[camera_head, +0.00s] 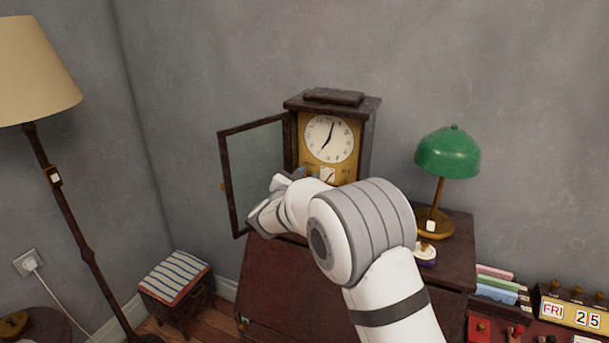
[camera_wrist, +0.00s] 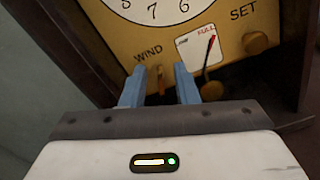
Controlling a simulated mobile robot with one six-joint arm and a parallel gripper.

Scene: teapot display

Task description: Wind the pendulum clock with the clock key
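The pendulum clock (camera_head: 368,122) stands on the dark cabinet with its glass door (camera_head: 256,165) swung open to the left. In the wrist view its gold face plate (camera_wrist: 112,38) carries the words WIND and SET, a knob (camera_wrist: 256,42) under SET, and a small white gauge (camera_wrist: 193,50) with a red needle near FULL. A small brass piece (camera_wrist: 160,80) shows under WIND; I cannot tell whether it is the clock key or the winding post. My gripper (camera_wrist: 160,74) is open, its blue fingers on either side of that piece with gaps visible. A round brass pendulum bob (camera_wrist: 211,90) hangs right of the fingers.
A green lamp (camera_head: 447,153) stands right of the clock, with a small white-and-purple object (camera_head: 425,254) in front of it. A floor lamp (camera_head: 35,75) and a striped stool (camera_head: 174,277) are at left. A date block (camera_head: 572,312) and books (camera_head: 497,291) are at right.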

